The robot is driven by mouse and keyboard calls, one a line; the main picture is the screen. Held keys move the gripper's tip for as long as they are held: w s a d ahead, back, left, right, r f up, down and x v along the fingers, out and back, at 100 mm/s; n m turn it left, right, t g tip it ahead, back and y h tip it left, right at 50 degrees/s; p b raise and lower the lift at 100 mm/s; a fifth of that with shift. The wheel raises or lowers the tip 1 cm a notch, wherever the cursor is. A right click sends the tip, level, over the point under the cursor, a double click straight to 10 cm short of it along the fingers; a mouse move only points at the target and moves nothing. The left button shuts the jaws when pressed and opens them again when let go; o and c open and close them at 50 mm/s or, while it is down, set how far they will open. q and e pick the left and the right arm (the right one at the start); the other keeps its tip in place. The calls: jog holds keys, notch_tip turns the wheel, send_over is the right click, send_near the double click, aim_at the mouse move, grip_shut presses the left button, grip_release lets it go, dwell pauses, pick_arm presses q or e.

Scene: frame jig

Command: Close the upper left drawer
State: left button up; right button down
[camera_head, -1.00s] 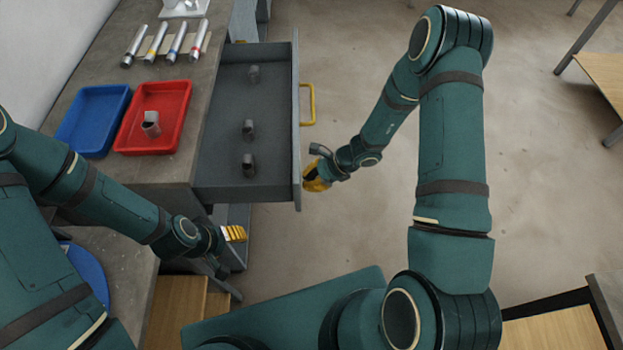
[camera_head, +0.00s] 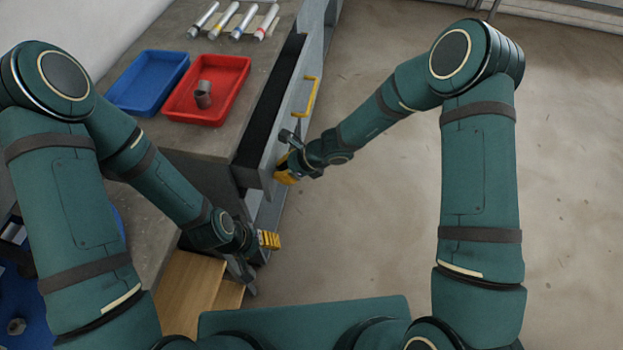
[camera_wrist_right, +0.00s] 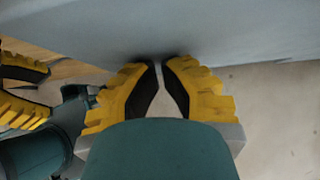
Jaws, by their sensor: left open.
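The drawer's contents are hidden.
On the bench top are a blue tray (camera_head: 150,78), a red tray (camera_head: 238,92) holding a grey part (camera_head: 203,95), and several capped tubes (camera_head: 236,20). A wooden surface (camera_head: 188,290) lies below my left gripper. The floor to the right is clear.

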pick_arm(q)
jog(key=shift+f, duration=0.1)
pick_arm(e)
jog(key=a, duration=0.2)
jog(key=w+a, duration=0.1)
jog(key=a, duration=0.2)
jog(key=w+a, duration=0.1)
jog(key=a, duration=0.2)
jog(key=shift+w+a, duration=0.1)
jog(key=shift+w, duration=0.05)
